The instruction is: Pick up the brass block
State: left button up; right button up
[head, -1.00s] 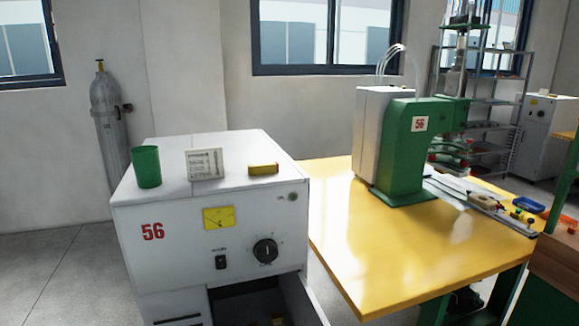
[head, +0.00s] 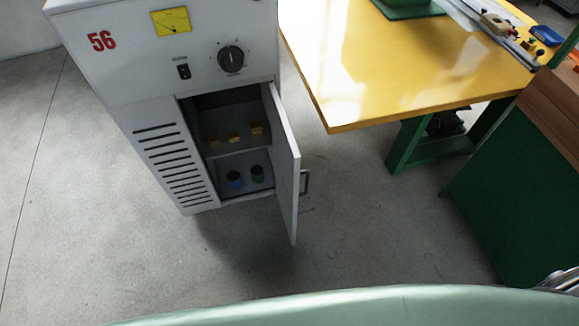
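Neither of my grippers shows in the head view.
The yellow-topped table (head: 400,80) is right of the cabinet, and a green bench (head: 525,180) stands at far right. The grey floor (head: 370,220) before the cabinet is clear.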

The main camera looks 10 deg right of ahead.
aim_at(212, 139)
jog(key=l+u, duration=0.4)
jog(key=l, duration=0.4)
jog(key=l+u, duration=0.35)
jog(key=l, duration=0.5)
jog(key=i+j, duration=0.3)
jog(key=j, duration=0.15)
